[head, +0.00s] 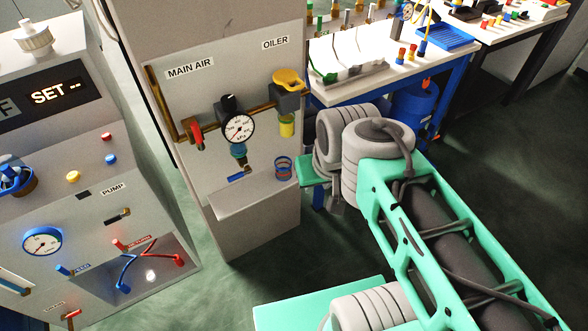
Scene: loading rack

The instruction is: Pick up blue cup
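No plain blue cup stands out clearly. A small round open thing with blue and red rings (283,168) shows above the right end of the grey shelf, in front of the panel. A blue bowl-shaped part (238,151) hangs under the pressure gauge, with a small blue lever below it. I cannot tell which of these, if either, is the cup. My green arm with grey joints fills the right side. Its far end, a green piece, is just right of the ringed thing. My gripper's fingers cannot be made out, nor whether they hold anything.
The grey panel with MAIN AIR and OILER labels carries a gauge (238,128), a red valve handle (196,136) and a yellow-capped oiler (288,82). Its shelf (240,199) juts out. A pump console (70,190) stands left. Workbenches and a blue drum (414,101) are behind my arm.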

